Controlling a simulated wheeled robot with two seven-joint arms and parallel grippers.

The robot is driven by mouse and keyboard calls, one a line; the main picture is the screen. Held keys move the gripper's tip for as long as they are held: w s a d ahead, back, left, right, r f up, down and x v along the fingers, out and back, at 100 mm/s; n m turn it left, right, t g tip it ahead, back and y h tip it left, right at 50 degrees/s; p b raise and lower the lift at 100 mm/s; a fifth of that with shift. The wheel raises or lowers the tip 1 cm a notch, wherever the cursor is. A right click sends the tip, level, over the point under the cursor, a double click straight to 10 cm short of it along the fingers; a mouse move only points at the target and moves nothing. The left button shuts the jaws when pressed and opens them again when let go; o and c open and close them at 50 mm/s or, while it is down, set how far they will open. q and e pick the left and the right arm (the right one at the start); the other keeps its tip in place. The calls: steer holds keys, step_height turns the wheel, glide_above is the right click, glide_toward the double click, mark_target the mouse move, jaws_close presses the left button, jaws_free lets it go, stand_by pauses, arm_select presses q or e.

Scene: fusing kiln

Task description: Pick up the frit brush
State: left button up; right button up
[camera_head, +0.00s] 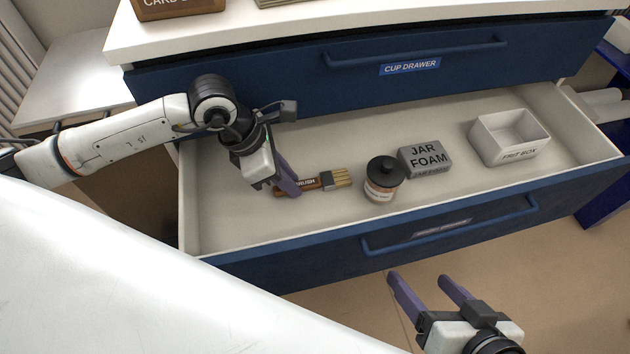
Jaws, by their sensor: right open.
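The frit brush (335,179) lies in the open drawer, left of the middle, with a brown handle and pale bristles pointing right. My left gripper (287,180) reaches down into the drawer at the brush's handle. Its purple fingers overlap the handle and hide part of it. I cannot tell whether they are closed on it. My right gripper (420,282) is open and empty in front of the drawer, at the bottom of the view, with its two purple fingers apart.
A dark-lidded jar (384,180) stands just right of the bristles. A grey jar foam block (426,158) and a white frit box (510,139) are further right. The blue cup drawer (450,65) above is shut. The drawer floor (230,215) at the front left is clear.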

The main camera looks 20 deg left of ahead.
arm_select(q)
jaws_close()
